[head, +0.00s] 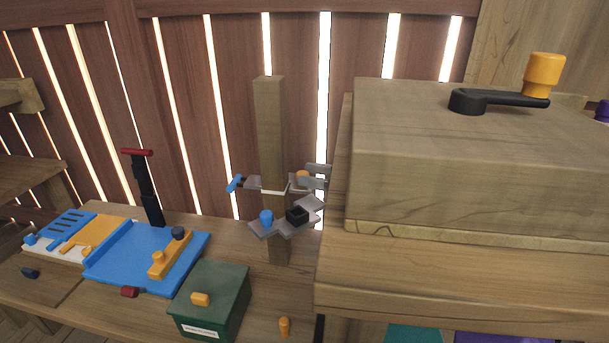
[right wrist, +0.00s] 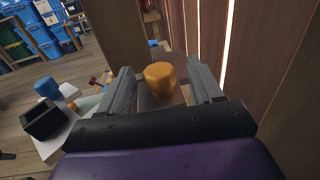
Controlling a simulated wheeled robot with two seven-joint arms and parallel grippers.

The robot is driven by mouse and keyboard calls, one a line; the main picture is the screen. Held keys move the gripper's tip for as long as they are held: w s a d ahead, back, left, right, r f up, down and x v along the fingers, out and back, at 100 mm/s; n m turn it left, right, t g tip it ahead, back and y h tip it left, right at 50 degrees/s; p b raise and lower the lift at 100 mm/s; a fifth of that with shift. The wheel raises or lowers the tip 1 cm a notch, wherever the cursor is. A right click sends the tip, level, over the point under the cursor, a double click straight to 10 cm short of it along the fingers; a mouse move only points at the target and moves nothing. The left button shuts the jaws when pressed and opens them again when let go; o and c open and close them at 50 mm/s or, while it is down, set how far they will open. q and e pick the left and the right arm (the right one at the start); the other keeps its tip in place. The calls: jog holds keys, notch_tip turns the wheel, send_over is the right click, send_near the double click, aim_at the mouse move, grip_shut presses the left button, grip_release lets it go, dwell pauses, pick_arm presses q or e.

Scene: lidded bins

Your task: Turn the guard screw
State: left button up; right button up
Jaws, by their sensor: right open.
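An orange knob (head: 302,174), likely the guard screw, sits by the grey bracket on the wooden post (head: 270,110) in the head view. My right gripper (head: 318,176) is beside it, partly hidden behind the big wooden box. In the right wrist view the right gripper (right wrist: 160,70) is open. The orange knob (right wrist: 160,78) shows between its two grey fingers, with a visible gap on both sides. A blue handle (head: 235,184) sticks out at the bracket's left end. My left gripper is not in view.
A small shelf on the post carries a blue knob (head: 266,217) and a black open box (head: 297,214). The big wooden box (head: 440,170) with a black crank (head: 500,98) fills the right. A green box (head: 210,300) and blue tray (head: 140,255) stand lower left.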

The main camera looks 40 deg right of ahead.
jog(key=shift+w+a, duration=0.15)
jog(key=shift+a, duration=0.05)
jog(key=c, duration=1)
jog(key=shift+d, duration=0.15)
jog(key=shift+c, duration=0.2)
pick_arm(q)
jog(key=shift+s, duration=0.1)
